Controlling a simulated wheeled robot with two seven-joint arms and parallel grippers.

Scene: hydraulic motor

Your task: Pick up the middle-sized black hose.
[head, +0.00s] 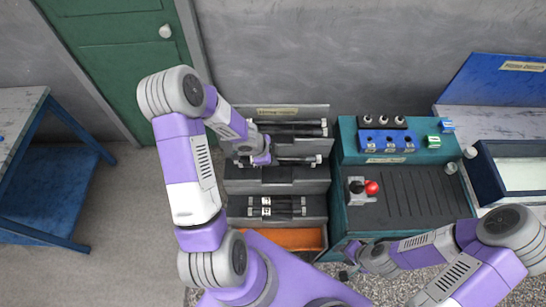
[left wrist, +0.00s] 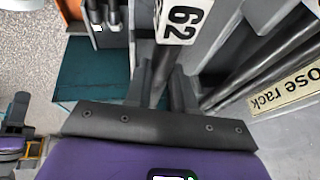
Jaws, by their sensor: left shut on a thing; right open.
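The middle-sized black hose (head: 300,161) lies in the middle tier of the grey hose rack (head: 290,188), below the longer hoses and above the shorter ones. My left gripper (head: 262,158) is over the left part of this tier and hides part of the hose. In the left wrist view the two fingers (left wrist: 163,92) are shut on a dark hose, with a white label marked "62" (left wrist: 180,18) just beyond them. Whether the hose is lifted off its tier is hard to tell. My right gripper (head: 357,255) is open and empty, in front of the green workbench.
Longer black hoses (head: 290,128) lie on the top tier and shorter labelled ones (head: 277,207) on the lower tier. The green workbench (head: 410,195) stands right of the rack, with a red-knobbed device (head: 371,187) on it. Blue tables stand at both sides.

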